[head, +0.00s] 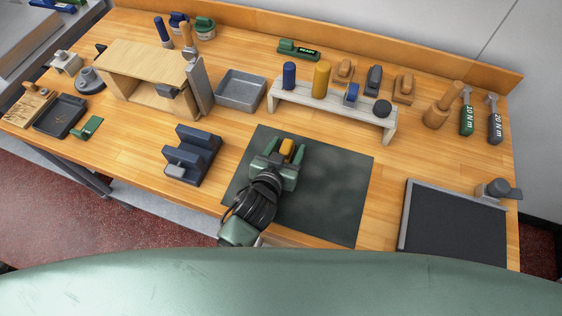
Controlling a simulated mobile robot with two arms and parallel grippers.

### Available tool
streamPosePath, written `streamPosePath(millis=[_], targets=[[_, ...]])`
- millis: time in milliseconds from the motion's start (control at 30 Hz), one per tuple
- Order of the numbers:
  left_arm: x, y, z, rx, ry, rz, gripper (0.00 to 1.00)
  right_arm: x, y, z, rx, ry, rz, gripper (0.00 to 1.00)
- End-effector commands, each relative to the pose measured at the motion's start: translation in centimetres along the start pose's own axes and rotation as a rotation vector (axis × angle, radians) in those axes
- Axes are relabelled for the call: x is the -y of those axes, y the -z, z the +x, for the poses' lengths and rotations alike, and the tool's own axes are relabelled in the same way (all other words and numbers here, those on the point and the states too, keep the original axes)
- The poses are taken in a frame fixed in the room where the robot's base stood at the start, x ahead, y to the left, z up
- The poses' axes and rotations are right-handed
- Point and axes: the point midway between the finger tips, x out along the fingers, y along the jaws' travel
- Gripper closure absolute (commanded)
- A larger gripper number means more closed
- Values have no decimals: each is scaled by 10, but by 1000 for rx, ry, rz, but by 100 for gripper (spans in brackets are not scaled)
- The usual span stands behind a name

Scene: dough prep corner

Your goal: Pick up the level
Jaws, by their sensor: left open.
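A small yellow-orange block (287,147), which may be the level, shows at the dark mat (335,190). Most of it is hidden by my left gripper (282,156). The gripper reaches in over the mat from the front edge, and its green fingers are open on either side of the block. I cannot tell whether they touch it. My right gripper is not in view.
A blue slotted holder (193,155) stands left of the mat. A pale raised rack (335,107) with several pegs stands behind it. A grey tray (241,90) and a wooden open-fronted box (140,75) are back left. A dark framed panel (455,228) lies right. The mat's right part is clear.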

Motion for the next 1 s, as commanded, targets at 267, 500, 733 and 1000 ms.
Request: streamPosePath(millis=[267,500,733,1000], targets=[[0,0,0,0,0,0,71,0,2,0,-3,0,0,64],[0,0,0,0,0,0,100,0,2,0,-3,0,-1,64],[0,0,0,0,0,0,100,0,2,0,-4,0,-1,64],[0,0,0,0,-1,0,100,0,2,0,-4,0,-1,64]])
